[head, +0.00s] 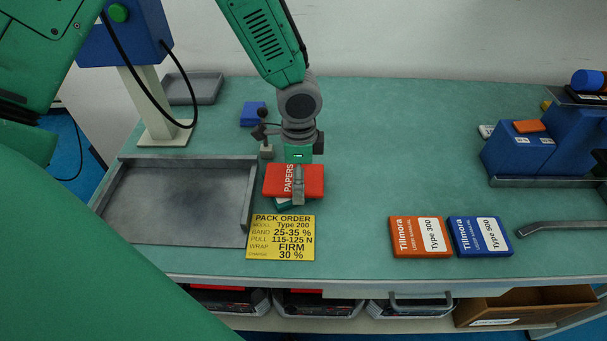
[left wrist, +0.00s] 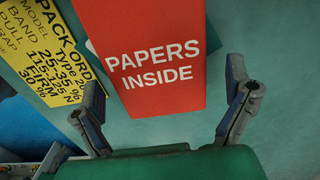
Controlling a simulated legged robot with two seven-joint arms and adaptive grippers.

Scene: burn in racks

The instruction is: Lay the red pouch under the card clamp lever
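The red pouch (head: 278,181), lettered "PAPERS INSIDE", lies flat on a teal item (head: 284,204) whose edges show beneath it. The pouch also fills the upper middle of the left wrist view (left wrist: 150,35). My left gripper (head: 298,176) is directly over the pouch, pointing down. In the left wrist view its fingers (left wrist: 165,106) are spread on either side of the pouch, apart from it. A small stand with a dark knob (head: 265,150) is just behind the pouch; I cannot tell if it is the card clamp lever. My right gripper is not in view.
A yellow pack order card (head: 280,237) lies in front of the pouch, with a grey tray (head: 180,239) to the left. An orange booklet (head: 406,238) and a blue booklet (head: 466,237) lie right. A blue box (head: 253,113) is behind. The middle right bench is clear.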

